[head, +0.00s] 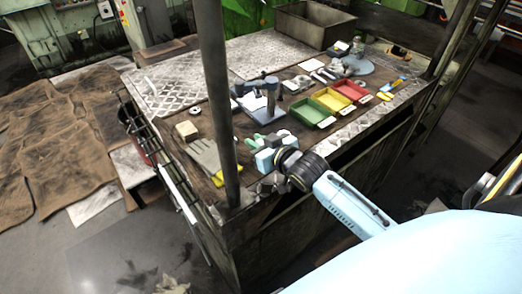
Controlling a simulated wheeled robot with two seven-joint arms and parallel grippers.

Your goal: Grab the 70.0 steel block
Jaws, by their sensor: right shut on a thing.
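My right gripper (264,152) is low over the near edge of the workbench, its arm coming in from the lower right. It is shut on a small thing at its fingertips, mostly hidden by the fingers. I cannot read a marking on it or tell for sure that it is the 70.0 steel block. A beige block (187,130) lies on the bench to the left of the gripper. My left gripper is not in view.
A dark post (215,80) rises close to the left of the gripper. Green (309,113), yellow (331,100) and red (351,90) trays stand beyond the gripper to the right. A dark grey cylinder (271,97) stands behind.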

